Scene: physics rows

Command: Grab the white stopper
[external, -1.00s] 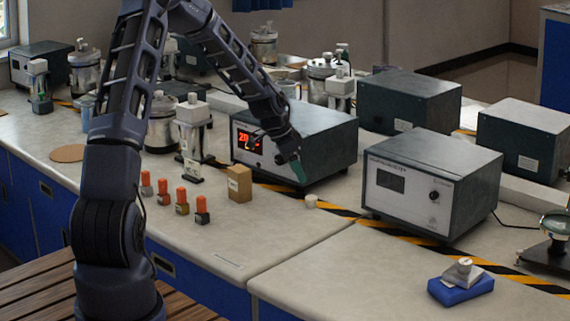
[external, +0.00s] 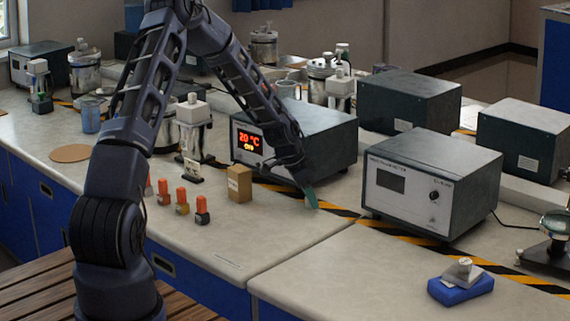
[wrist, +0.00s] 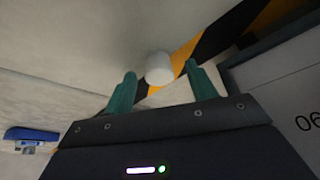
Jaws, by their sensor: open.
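The white stopper (wrist: 159,68) is a small, pale, rounded cylinder. In the wrist view it sits just beyond and between the tips of my two green fingers, beside the yellow and black tape. My gripper (wrist: 160,85) is open, with one finger to each side of the stopper's line and nothing held. In the external view my gripper (external: 311,198) is low over the bench at the stopper's place and mostly hides it. I cannot tell whether the fingers touch it.
A grey instrument box (external: 430,185) stands close to the right of my gripper. A box with a red display (external: 295,140) stands behind it. A tan block (external: 239,184) and orange-capped vials (external: 202,208) are to the left.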

